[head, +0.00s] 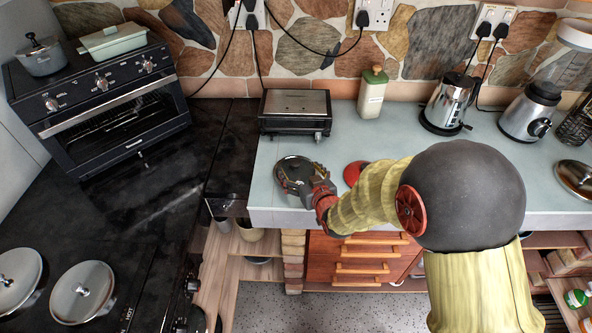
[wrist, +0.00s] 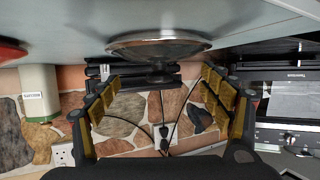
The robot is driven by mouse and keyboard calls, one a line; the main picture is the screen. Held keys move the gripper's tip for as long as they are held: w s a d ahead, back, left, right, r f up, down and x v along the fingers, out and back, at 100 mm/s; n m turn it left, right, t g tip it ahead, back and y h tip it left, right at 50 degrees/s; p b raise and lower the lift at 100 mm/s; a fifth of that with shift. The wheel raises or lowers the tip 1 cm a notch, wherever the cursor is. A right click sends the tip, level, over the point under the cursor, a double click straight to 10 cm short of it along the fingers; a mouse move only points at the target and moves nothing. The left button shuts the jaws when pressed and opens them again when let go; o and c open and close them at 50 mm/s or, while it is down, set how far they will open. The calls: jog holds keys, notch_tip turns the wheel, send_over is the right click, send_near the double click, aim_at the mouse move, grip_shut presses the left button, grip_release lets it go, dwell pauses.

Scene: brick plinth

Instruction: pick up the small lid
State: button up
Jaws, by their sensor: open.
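A round dark metal lid (head: 288,168) lies on the pale counter, near its front left corner. In the wrist view the lid (wrist: 150,40) appears upside down, with its rim edge-on and its knob (wrist: 160,74) pointing down in the picture. My gripper (head: 312,186) is at the lid's right front side and hides part of it. In the wrist view my gripper (wrist: 162,84) has its fingers spread, with the knob in the gap between them in the picture. I cannot tell whether the fingers touch the lid.
A red round item (head: 355,172) lies right of the lid, partly behind my arm. A black-and-steel appliance (head: 296,108) stands behind, with a cream canister (head: 371,95) and a kettle (head: 447,103) farther right. Other lids (head: 82,291) lie at the lower left. A toaster oven (head: 100,95) stands left.

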aim_at(297, 166)
jog(key=x, duration=0.3)
jog(key=b+x, duration=0.1)
jog(key=shift+w+a+r, duration=0.1)
jog(key=shift+w+r, duration=0.2)
jog(key=shift+w, duration=0.15)
jog(key=shift+c, duration=0.2)
